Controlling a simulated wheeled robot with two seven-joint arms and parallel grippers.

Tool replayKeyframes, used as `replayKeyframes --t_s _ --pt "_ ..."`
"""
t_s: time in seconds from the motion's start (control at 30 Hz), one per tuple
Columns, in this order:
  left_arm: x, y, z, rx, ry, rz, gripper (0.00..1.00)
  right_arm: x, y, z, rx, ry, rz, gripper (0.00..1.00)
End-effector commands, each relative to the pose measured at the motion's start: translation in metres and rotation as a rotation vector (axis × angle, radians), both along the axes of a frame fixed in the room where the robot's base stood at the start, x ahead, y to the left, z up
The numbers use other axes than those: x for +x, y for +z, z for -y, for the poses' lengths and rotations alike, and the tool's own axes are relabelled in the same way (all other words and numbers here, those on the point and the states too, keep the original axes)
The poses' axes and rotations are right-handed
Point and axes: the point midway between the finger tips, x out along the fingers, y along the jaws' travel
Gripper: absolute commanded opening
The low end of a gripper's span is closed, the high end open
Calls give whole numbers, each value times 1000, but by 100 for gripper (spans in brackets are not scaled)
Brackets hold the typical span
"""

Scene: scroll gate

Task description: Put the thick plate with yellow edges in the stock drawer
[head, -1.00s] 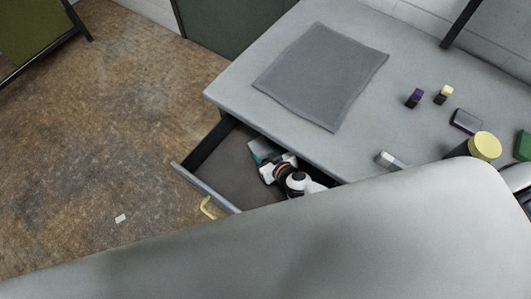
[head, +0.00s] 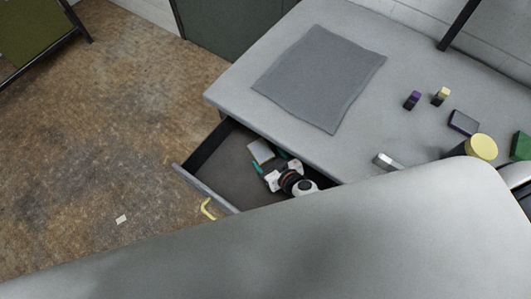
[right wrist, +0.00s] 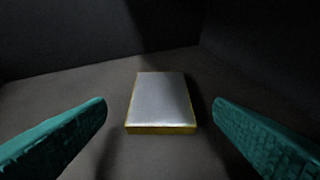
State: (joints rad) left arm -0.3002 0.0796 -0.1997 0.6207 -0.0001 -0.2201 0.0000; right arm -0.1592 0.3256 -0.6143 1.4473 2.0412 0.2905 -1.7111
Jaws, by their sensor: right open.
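The thick plate with yellow edges (right wrist: 160,101) lies flat on the drawer floor in the right wrist view, its top grey and its near edge yellow. It also shows in the head view (head: 261,151) inside the open drawer (head: 203,187). My right gripper (right wrist: 160,122) is open, its teal fingers apart on either side of the plate with gaps between. In the head view the right gripper (head: 272,163) is down inside the drawer. My left gripper is not in view.
The drawer has a yellow handle (head: 208,208). On the table are a grey mat (head: 320,75), small purple and yellow blocks, a dark purple-edged plate (head: 463,122), a yellow-lidded can (head: 481,148), a green block (head: 521,146) and a metallic block (head: 388,161). My grey body hides the foreground.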

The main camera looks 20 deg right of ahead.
Motion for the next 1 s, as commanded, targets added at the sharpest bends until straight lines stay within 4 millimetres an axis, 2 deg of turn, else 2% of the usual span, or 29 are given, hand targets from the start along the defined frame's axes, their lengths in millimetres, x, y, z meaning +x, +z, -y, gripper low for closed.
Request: replayKeyframes --t_s 0.03,0.2,0.4,0.6,1.0 --pt "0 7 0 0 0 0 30 -12 8 4 -3 2 -2 76" --pt "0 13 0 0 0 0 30 -43 25 12 -2 2 -2 76" --pt "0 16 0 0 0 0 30 -66 38 18 0 1 -1 76" --pt "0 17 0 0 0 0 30 -73 42 20 0 0 1 76" --pt "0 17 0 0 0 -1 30 -72 41 20 0 0 1 76"
